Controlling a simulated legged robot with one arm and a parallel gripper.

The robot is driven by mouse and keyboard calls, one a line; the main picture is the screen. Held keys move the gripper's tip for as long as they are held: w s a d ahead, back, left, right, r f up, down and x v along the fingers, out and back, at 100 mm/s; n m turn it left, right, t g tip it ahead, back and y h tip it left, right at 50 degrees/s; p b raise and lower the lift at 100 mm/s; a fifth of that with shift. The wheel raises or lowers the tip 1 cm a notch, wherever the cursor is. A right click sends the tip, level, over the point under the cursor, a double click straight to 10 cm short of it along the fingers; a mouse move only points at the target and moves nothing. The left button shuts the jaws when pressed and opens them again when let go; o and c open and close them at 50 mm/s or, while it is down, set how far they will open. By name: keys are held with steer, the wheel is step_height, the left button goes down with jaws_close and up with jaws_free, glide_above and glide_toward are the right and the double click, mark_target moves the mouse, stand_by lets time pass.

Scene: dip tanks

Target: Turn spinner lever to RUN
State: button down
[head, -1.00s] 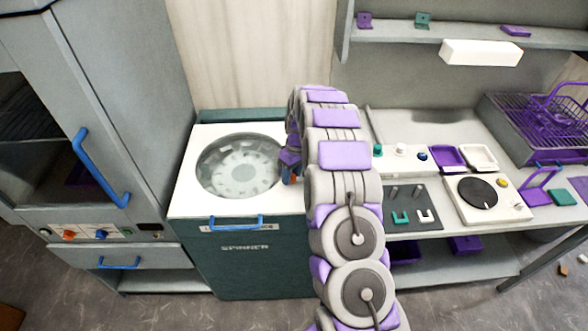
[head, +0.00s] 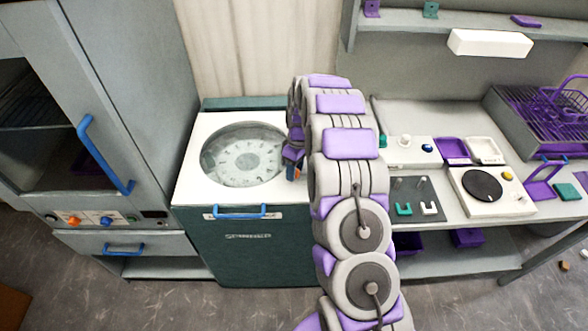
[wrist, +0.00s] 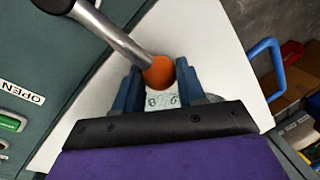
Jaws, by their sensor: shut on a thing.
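The spinner (head: 247,245) is a dark green cabinet with a white top and a round clear lid (head: 243,154). Its lever shows in the wrist view as a grey metal rod (wrist: 120,38) ending in an orange ball knob (wrist: 159,72). My gripper (wrist: 160,80) has its blue fingers on either side of the knob and is shut on it. In the head view my gripper (head: 292,158) is at the right edge of the spinner's top, and my arm hides most of the lever there. The OPEN label (wrist: 22,93) shows at the left; a RUN label is not readable.
A grey cabinet with a blue door handle (head: 103,155) stands left of the spinner. A workbench with a turntable unit (head: 487,190), trays and a purple basket (head: 565,105) is at the right. A blue handle (head: 240,212) sticks out from the spinner's front.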

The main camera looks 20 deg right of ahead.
steer(key=c, duration=0.7)
jaws_free()
steer(key=d+r, duration=0.1)
steer(key=r, duration=0.4)
steer(key=w+r+p, duration=0.1)
steer(key=r, duration=0.5)
steer(key=w+d+r+p, duration=0.1)
steer(key=r, duration=0.5)
steer(key=shift+w+d, duration=0.1)
steer(key=shift+d, duration=0.25)
